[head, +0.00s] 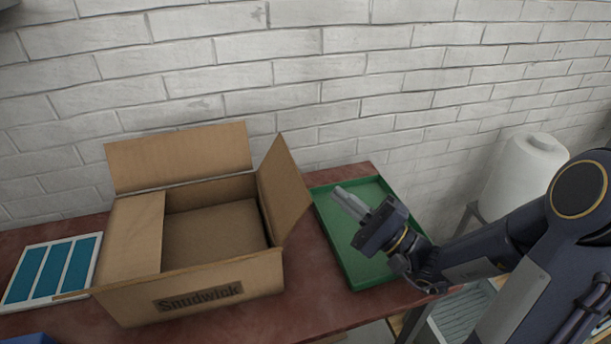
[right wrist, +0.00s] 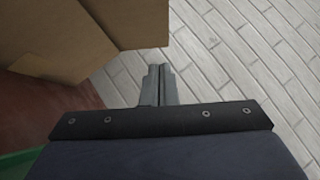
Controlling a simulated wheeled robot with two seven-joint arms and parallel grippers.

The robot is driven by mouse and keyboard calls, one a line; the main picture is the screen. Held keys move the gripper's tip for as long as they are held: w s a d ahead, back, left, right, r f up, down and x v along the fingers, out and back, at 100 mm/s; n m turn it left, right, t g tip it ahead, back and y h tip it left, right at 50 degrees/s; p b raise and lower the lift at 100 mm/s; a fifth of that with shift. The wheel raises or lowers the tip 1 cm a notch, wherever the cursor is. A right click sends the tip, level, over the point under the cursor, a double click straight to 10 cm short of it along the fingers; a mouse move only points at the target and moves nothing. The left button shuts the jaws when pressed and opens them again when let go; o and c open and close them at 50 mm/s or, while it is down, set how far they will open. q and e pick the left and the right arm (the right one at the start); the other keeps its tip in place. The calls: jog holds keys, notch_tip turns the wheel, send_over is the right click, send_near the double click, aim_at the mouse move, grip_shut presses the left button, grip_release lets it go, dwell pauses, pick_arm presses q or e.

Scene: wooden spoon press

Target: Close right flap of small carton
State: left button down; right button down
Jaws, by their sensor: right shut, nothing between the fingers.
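The small carton (head: 190,287), brown with "Snudwick" on its front, stands on the red-brown table. Its right flap (head: 283,190) stands up and leans outward to the right. Its back flap (head: 180,157) stands upright, and its left flap (head: 135,235) lies folded in over the opening. The inside looks empty. My right gripper (head: 344,196) is shut and empty, to the right of the right flap and apart from it, above the green tray. In the right wrist view the gripper's fingers (right wrist: 159,84) are together, with part of the carton (right wrist: 60,40) at upper left. My left gripper is not in view.
A green tray (head: 352,270) lies right of the carton, under my right gripper. A white-framed panel with blue strips (head: 52,270) lies at the left. A white brick wall (head: 300,60) stands behind the table (head: 300,315). A white container (head: 525,175) stands at far right.

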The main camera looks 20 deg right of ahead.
aim_at(287, 163)
jog(key=w+a+r, duration=0.1)
jog(key=a, duration=0.1)
jog(key=w+a+r, duration=0.2)
jog(key=a, duration=0.1)
jog(key=shift+w+a+r+p, duration=0.2)
jog(key=shift+a+r+p, duration=0.05)
jog(key=shift+a+p, duration=0.15)
jog(key=shift+a+r, duration=0.25)
jog(key=shift+a, duration=0.2)
jog(key=shift+w, duration=0.1)
